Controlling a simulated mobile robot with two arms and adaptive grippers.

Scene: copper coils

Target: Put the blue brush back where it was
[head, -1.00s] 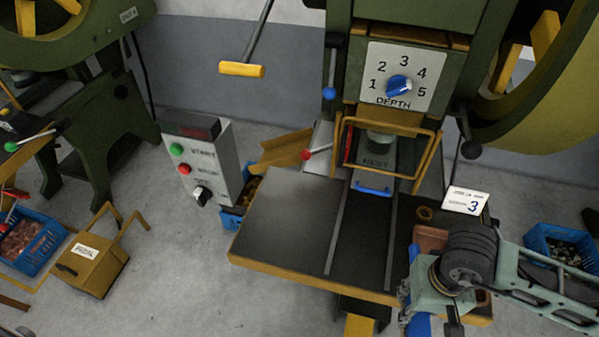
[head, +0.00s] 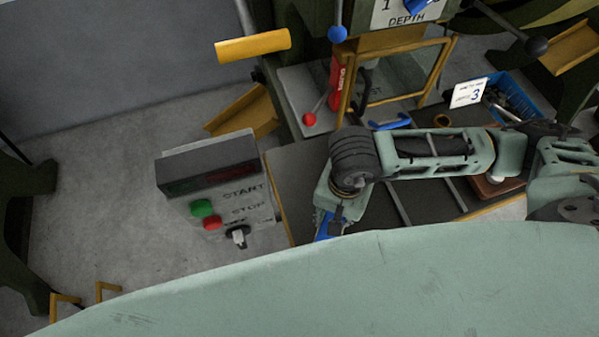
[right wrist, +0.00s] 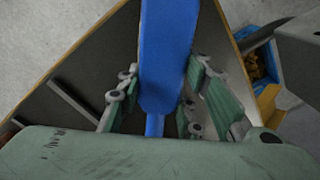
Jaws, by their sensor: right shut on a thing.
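The blue brush (right wrist: 167,45) is in my right gripper (right wrist: 161,95), its long blue body between the two fingers in the right wrist view. In the head view my right gripper (head: 338,212) hangs over the left part of the press table (head: 296,176), and only a bit of the blue brush (head: 324,228) shows below it. I cannot tell how far above the table the brush is. A reddish-brown tray (head: 487,188) is on the right of the table, partly hidden by my arm. My left gripper is out of view.
A control box (head: 222,200) with green and red buttons stands left of the table. A yellow guard frame (head: 437,75), a blue handle (head: 390,122) and a brass ring (head: 442,121) are behind my arm. A card with a 3 (head: 467,93) stands by a blue bin (head: 520,92).

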